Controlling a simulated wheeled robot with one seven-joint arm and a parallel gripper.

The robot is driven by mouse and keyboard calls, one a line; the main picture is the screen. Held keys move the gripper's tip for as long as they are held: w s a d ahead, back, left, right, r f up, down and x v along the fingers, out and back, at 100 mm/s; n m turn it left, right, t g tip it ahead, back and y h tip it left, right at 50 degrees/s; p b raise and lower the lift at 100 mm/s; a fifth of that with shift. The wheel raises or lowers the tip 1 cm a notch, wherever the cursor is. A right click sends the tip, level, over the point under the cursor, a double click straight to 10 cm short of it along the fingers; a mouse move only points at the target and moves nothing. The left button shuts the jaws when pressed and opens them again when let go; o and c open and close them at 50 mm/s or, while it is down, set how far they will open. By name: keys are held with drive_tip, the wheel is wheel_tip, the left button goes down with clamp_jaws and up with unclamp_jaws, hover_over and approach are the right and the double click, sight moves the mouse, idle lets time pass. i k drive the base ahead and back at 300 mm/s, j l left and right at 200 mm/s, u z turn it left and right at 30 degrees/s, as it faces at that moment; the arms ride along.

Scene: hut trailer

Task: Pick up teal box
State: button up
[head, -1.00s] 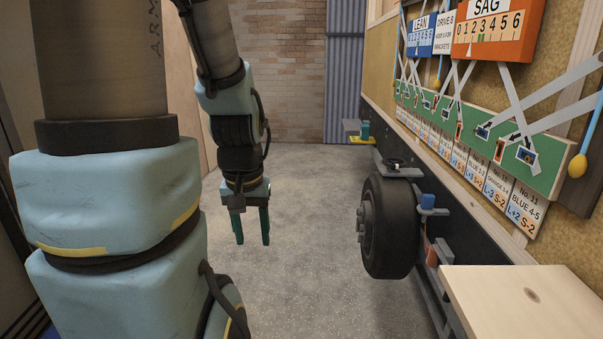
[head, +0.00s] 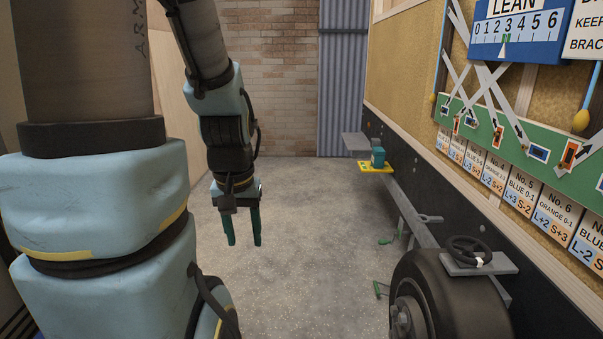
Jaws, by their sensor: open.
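My gripper (head: 243,240) hangs over the grey floor, pointing down, left of the box and nearer to me. Its two teal fingers are apart with nothing between them.
A grey shelf (head: 355,142) sits beside the plate. Small green pieces (head: 385,241) lie low by the trailer. The middle floor is clear.

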sight(378, 153)
drive_tip(key=i+z, duration=0.15)
drive_tip(key=i, duration=0.85)
drive_tip(key=i+j+z, duration=0.1)
drive_tip(key=i, duration=0.85)
drive_tip(key=i+z, duration=0.25)
drive_tip(key=i, duration=0.25)
drive_tip(key=i+j+z, duration=0.1)
drive_tip(key=i+z, duration=0.2)
drive_tip(key=i, duration=0.15)
drive_tip(key=i+j+z, duration=0.25)
drive_tip(key=i, duration=0.2)
drive_tip(key=i+j, duration=0.2)
drive_tip(key=i, duration=0.2)
